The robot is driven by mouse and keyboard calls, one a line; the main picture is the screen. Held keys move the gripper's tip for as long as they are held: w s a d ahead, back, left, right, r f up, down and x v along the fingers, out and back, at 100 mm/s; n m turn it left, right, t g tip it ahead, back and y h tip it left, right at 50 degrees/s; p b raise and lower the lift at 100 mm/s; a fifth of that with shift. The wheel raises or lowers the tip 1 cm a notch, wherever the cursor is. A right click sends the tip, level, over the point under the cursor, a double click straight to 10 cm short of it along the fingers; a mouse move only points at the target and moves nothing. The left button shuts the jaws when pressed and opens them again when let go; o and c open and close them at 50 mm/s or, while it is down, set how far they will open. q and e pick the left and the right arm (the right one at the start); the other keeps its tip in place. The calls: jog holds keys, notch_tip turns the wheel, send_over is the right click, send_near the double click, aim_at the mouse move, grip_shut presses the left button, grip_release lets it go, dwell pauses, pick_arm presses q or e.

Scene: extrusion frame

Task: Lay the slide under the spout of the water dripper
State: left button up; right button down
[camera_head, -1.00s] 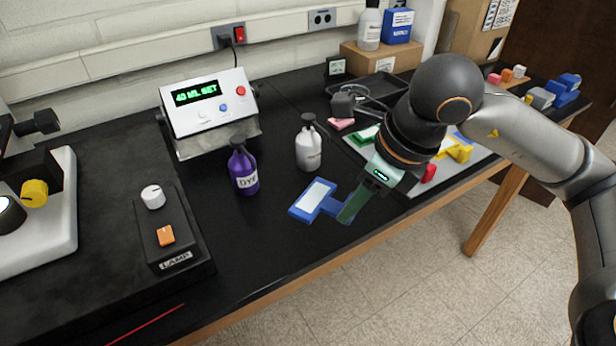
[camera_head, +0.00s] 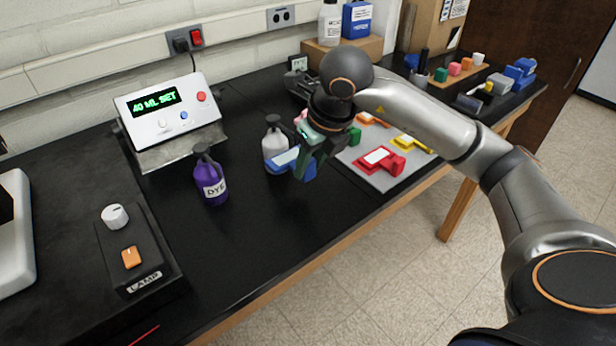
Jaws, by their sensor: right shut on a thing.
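A blue slide with a pale face (camera_head: 281,160) is held by its blue handle in my right gripper (camera_head: 306,164). The gripper is shut on it, and its arm comes in from the right. The slide overlaps the lower part of a white bottle with a dark top (camera_head: 274,140); I cannot tell whether they touch. A white box with a green "40 ML SET" display (camera_head: 175,128) stands at the back left, with a grey metal plate (camera_head: 180,151) at its front. I cannot make out a spout. My left gripper is out of view.
A purple dye bottle (camera_head: 210,182) stands left of the white bottle. A black lamp box (camera_head: 135,250) is at the left. A grey mat (camera_head: 386,181) with red, yellow, orange and green slides lies at the right. The front middle of the black table is clear.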

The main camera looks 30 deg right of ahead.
jog(key=w+f, duration=0.1)
jog(key=d+f, duration=0.1)
jog(key=w+f, duration=0.1)
jog(key=shift+w+d+f, duration=0.3)
jog(key=shift+f, duration=0.05)
jog(key=x, duration=0.3)
jog(key=shift+s+d+f, duration=0.2)
jog(key=shift+d+f, duration=0.05)
jog(key=shift+f, duration=0.25)
jog(key=shift+f, duration=0.2)
jog(key=c, duration=0.5)
grip_release()
jog(key=shift+r, duration=0.1)
jog(key=shift+r, duration=0.1)
